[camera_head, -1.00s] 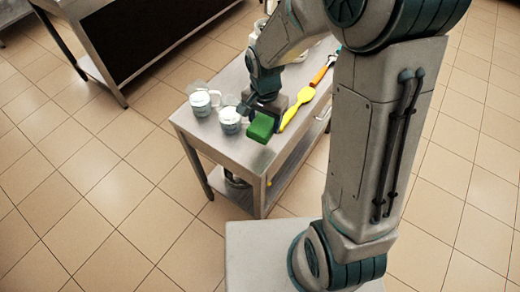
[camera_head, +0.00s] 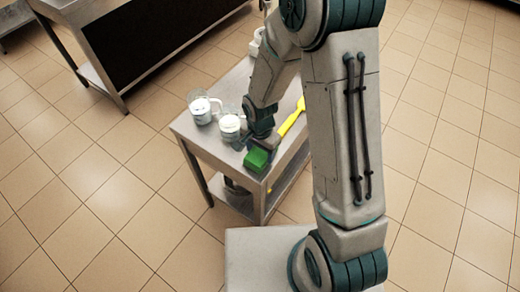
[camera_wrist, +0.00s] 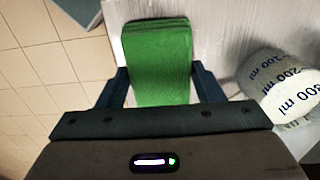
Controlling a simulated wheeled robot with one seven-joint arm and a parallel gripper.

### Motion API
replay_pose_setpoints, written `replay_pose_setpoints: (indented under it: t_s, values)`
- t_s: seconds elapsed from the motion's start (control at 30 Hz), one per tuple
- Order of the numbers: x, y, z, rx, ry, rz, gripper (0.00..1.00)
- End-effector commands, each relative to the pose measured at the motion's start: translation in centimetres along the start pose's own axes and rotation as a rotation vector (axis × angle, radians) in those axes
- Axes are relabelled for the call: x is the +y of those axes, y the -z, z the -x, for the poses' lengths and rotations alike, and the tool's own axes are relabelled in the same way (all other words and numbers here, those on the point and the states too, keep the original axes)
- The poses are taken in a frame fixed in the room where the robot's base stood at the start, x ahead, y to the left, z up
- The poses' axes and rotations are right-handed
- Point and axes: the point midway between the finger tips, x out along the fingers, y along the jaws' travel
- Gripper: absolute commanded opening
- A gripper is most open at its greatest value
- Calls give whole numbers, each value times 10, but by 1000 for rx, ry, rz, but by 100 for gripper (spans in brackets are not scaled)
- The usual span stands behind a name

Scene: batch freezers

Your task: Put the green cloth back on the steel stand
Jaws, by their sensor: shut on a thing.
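The green cloth (camera_head: 257,160) is a small folded block at the near end of the steel stand (camera_head: 207,142). My gripper (camera_head: 262,146) is shut on the cloth. In the wrist view the cloth (camera_wrist: 158,62) sits between the two fingers of my gripper (camera_wrist: 160,90), with the stand's grey top (camera_wrist: 222,35) behind and to its right. In the head view the cloth is by the stand's near edge; I cannot tell whether it touches the top.
Two clear measuring jugs stand on the stand, one at the left (camera_head: 200,110) and one close beside my gripper (camera_head: 230,127); the nearer shows in the wrist view (camera_wrist: 282,88). A yellow spatula (camera_head: 291,118) lies right of the gripper. Tiled floor surrounds the stand.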

Motion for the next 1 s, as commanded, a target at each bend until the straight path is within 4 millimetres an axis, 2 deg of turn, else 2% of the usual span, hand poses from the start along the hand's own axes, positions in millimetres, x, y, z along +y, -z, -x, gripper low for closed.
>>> replay_pose_setpoints:
  t_s: [0.4, 0.43, 0.5, 0.83, 1.0]
  values:
    - [0, 0, -6, 1, 1, 1, 40]
    - [0, 0, -6, 1, 1, 1, 64]
    - [0, 0, -4, 1, 1, 1, 83]
    - [0, 0, -3, 0, 1, 1, 83]
    - [-1, 1, 10, 3, 4, 0, 83]
